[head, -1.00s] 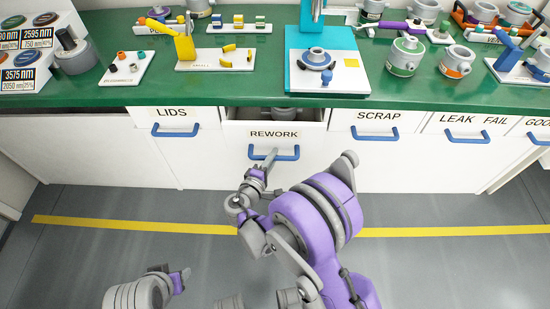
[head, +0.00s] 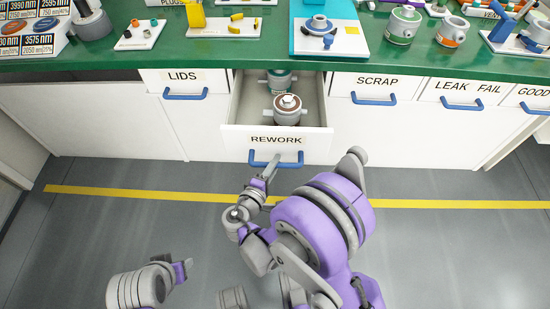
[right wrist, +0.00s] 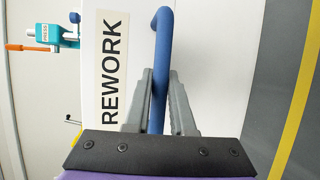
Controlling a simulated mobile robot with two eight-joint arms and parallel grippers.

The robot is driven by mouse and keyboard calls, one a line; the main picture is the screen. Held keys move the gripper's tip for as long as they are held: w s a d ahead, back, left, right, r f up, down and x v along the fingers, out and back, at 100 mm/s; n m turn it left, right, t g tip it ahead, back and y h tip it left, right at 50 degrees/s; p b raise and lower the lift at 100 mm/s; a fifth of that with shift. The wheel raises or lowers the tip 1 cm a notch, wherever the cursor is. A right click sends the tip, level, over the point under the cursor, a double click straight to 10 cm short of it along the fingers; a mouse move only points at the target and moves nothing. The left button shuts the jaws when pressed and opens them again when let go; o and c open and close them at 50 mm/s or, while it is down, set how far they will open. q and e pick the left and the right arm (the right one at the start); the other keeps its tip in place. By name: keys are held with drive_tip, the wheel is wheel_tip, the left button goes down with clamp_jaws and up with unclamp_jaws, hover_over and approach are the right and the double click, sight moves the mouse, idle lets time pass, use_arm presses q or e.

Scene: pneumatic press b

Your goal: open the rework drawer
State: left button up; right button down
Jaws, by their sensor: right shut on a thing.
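The REWORK drawer (head: 278,141) is pulled out from under the green bench, in the middle of the row. Grey cylindrical parts with side stubs (head: 287,108) lie inside it. Its blue bar handle (head: 290,160) is on the front below the label. My right gripper (head: 271,163) is shut on this handle. In the right wrist view the two grey fingers (right wrist: 160,95) stand on either side of the blue handle (right wrist: 163,50), beside the REWORK label. My left gripper (head: 182,272) is at the lower left, away from the drawers; its jaw opening is unclear.
Shut drawers labelled LIDS (head: 184,79), SCRAP (head: 377,84) and LEAK FAIL (head: 467,88) flank the open one. The grey floor with a yellow line (head: 140,194) is clear in front.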

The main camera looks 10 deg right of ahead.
drive_tip(key=shift+s+a, duration=0.1)
drive_tip(key=shift+s, duration=0.25)
drive_tip(key=c, duration=0.8)
unclamp_jaws()
drive_tip(key=shift+o, duration=0.2)
drive_tip(key=shift+s, duration=0.1)
drive_tip(key=p+v, duration=0.1)
drive_tip(key=v, duration=0.9)
drive_tip(key=shift+s+a, duration=0.25)
drive_tip(key=shift+r, duration=0.1)
